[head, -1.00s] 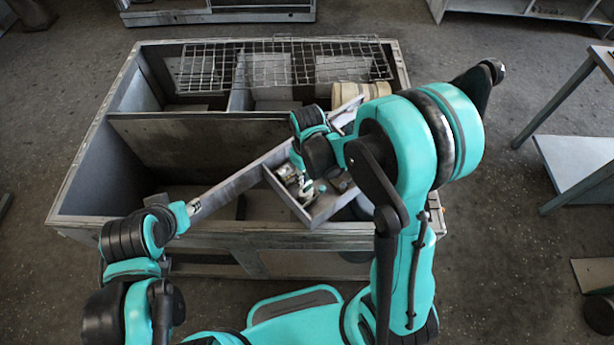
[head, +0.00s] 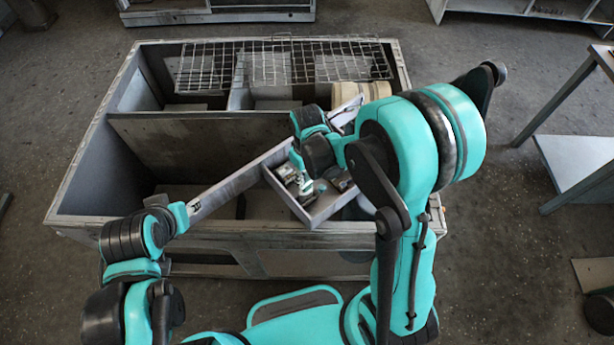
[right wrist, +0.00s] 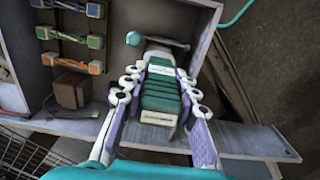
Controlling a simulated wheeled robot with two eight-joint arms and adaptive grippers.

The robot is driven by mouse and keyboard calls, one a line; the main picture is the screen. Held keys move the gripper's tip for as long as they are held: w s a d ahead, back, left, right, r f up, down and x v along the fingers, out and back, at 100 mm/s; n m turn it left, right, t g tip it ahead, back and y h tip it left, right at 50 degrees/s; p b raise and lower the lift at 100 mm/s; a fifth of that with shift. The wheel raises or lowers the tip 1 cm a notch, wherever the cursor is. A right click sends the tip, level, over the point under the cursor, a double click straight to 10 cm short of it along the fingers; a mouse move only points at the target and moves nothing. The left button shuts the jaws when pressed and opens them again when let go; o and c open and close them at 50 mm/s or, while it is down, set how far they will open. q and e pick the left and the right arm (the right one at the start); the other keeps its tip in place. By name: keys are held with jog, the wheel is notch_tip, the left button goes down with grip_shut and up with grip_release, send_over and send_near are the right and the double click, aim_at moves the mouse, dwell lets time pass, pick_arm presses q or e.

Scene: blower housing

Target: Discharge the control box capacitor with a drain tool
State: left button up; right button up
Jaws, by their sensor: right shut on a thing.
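The control box (head: 322,210) is an open grey tray-like compartment on a long grey panel, lying slantwise across the housing. In the right wrist view its wall (right wrist: 205,18) borders the parts inside. My right gripper (head: 312,188) reaches down into it. In the right wrist view the gripper (right wrist: 160,85) is shut on the drain tool (right wrist: 161,97), a teal ribbed handle with white labels between the purple finger pads. A rod with a teal ball end lies just beyond the handle. I cannot tell whether the tool touches a terminal. My left gripper (head: 190,208) is at the panel's lower-left end; its jaws are unclear.
Coloured connector blocks (right wrist: 72,36) and a brown block (right wrist: 72,92) sit left of the tool. The blower housing (head: 75,185) is a large open metal case with a wire grille (head: 280,65) and a cream cylinder (head: 350,92) at the back. A side table (head: 580,160) stands at right.

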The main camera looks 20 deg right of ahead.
jog(key=shift+f+b, duration=0.35)
jog(key=shift+b, duration=0.1)
dwell(2.0)
jog(key=shift+r+p, duration=2.5)
jog(key=shift+r, duration=1.05)
jog(key=shift+f, duration=0.1)
